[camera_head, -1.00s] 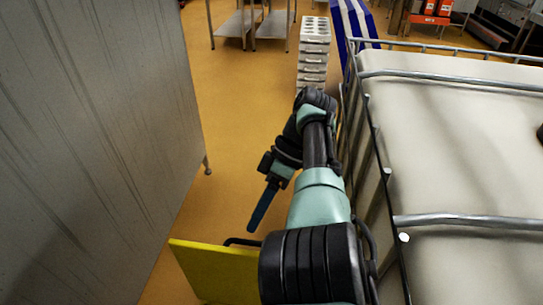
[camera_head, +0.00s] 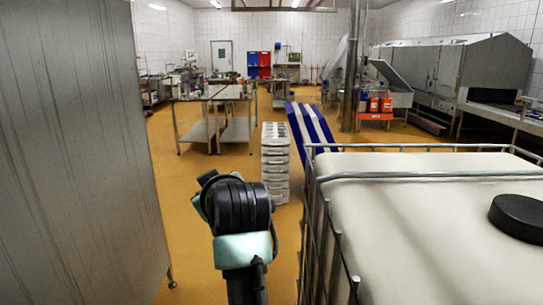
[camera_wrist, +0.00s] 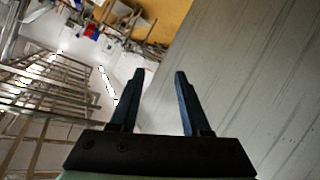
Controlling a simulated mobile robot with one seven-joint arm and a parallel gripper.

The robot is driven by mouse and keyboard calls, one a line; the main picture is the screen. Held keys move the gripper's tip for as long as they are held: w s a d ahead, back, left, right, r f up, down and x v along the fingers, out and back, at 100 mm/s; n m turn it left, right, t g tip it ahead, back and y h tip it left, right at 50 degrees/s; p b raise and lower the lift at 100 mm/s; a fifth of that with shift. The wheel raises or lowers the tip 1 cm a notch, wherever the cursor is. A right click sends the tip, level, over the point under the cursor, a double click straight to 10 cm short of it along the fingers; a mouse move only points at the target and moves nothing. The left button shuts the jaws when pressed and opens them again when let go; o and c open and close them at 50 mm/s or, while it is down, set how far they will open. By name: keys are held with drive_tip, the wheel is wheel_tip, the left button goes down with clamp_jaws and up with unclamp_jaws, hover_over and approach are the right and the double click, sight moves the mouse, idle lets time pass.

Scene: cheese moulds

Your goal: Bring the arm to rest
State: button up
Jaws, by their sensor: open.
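My gripper (camera_wrist: 160,75) is open in the wrist view, with its two dark blue fingers apart and nothing between them. In the head view my arm rises at the lower middle, its dark and pale green joints in front of the floor. The gripper itself does not show in the head view.
A grey metal cabinet (camera_head: 80,150) stands close on the left. A caged white tank (camera_head: 420,220) with a black lid (camera_head: 520,217) stands close on the right. A stack of white moulds (camera_head: 275,165) stands ahead. Steel tables (camera_head: 215,95) are farther back.

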drive_tip(key=s+d+r+m+t+h, duration=0.1)
drive_tip(key=s+d+r+m+t, duration=0.1)
drive_tip(key=s+r+t, duration=0.35)
drive_tip(key=s+d+r+m+t, duration=0.2)
drive_tip(key=s+d+r, duration=0.1)
drive_tip(key=r, duration=0.6)
drive_tip(key=s+d+r+m+t+h, duration=0.2)
drive_tip(key=s+r, duration=0.4)
drive_tip(key=s, duration=0.3)
drive_tip(key=s+d+r+m+t+h, duration=0.2)
drive_tip(key=s+d+r+m+t, duration=0.1)
drive_tip(key=s, duration=0.6)
wheel_tip(320, 180, up, 4)
drive_tip(key=shift+s+d+f+t, duration=0.35)
drive_tip(key=shift+d+t, duration=0.3)
drive_tip(key=shift+t, duration=0.4)
